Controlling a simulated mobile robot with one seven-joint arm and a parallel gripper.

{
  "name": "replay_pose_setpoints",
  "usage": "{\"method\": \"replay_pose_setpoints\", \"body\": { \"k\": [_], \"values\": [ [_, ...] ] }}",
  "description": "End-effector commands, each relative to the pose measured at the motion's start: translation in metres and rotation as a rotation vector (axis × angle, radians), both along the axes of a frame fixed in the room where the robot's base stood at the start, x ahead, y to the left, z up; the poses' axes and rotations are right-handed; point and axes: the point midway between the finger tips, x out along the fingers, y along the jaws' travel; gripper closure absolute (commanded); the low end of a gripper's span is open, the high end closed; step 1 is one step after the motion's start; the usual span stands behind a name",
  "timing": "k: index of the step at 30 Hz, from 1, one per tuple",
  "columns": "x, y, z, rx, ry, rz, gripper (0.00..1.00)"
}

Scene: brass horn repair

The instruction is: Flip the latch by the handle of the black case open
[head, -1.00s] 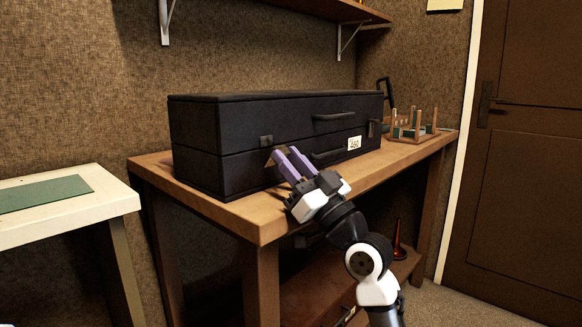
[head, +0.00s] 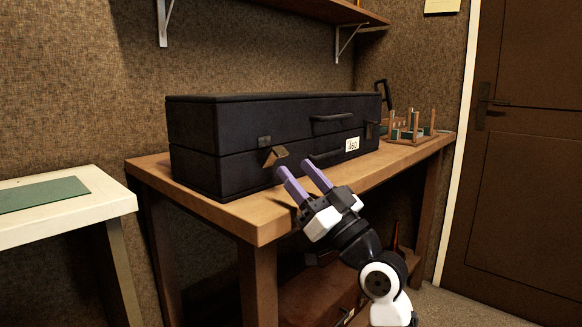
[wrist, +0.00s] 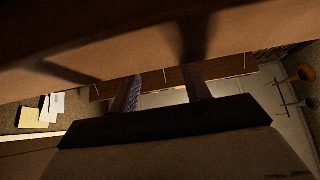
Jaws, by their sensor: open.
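The black case (head: 230,135) lies closed on the wooden workbench in the head view, with a handle (head: 333,117) on its front. At the left of its front, a dark latch plate (head: 265,141) sits above a brass-coloured latch flap (head: 275,156), which hangs tilted outward from the case. A second latch (head: 369,130) is near the right end; its state is too small to tell. My gripper (head: 301,170), with purple fingers, is open and empty in front of the case, below and right of the brass flap, apart from it. The wrist view shows both fingers (wrist: 163,90) but no latch.
A white number tag (head: 352,145) is on the case front. A wooden rack (head: 412,134) stands on the bench (head: 240,219) right of the case. A white table (head: 108,196) with a green mat is at left. The bench's front strip is clear.

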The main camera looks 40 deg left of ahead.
Motion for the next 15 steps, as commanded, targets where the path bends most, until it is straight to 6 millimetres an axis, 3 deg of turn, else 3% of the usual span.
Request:
{"method": "replay_pose_setpoints", "body": {
  "k": [9,15],
  "values": [
    [-0.004,-0.058,-0.045,0.002,0.002,-0.002,0.53],
    [-0.006,-0.078,-0.058,0.002,0.001,-0.002,0.53]
  ]
}}
